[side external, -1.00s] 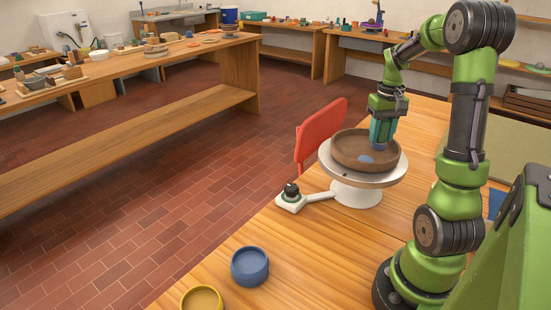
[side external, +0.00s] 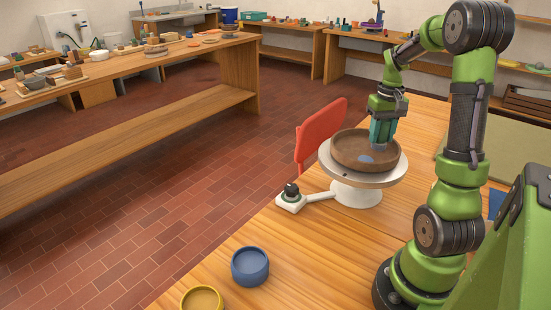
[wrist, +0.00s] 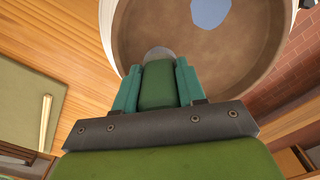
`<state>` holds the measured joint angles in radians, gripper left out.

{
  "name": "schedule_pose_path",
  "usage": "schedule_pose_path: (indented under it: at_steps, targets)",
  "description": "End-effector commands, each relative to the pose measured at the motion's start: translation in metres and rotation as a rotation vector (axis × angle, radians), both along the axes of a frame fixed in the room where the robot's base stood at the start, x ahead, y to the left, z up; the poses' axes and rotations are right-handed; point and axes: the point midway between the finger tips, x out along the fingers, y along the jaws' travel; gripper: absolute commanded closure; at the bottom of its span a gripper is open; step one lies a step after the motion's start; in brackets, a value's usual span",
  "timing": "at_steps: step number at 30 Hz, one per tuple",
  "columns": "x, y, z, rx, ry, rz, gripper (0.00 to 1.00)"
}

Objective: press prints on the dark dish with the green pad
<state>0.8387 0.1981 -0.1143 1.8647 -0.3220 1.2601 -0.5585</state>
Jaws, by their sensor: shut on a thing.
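The dark brown dish (side external: 346,150) sits on a round white wheel head (side external: 340,174) on the wooden table. One pale blue print (side external: 367,159) shows on its floor, and it also shows in the wrist view (wrist: 208,12). My gripper (side external: 383,135) is over the back right part of the dish, pointing down. In the wrist view its teal fingers (wrist: 158,88) are shut on the green pad (wrist: 158,84), whose rounded greyish end shows beyond them. I cannot tell whether the pad touches the dish. The floor beneath the pad is hidden.
A white arm with a black knob (side external: 291,190) reaches left of the wheel. A blue bowl (side external: 250,266) and a yellow bowl (side external: 203,299) stand at the table's front left. A red panel (side external: 320,135) rises behind the wheel.

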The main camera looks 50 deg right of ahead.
Motion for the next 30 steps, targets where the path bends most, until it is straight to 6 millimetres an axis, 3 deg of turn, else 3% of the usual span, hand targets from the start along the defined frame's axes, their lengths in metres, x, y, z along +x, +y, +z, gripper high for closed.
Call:
schedule_pose_path:
  at_steps: [7,30]
  targets:
    - [0.000,0.000,0.002,0.003,0.003,0.002,1.00]
    - [0.000,0.000,0.065,-0.001,0.001,0.001,1.00]
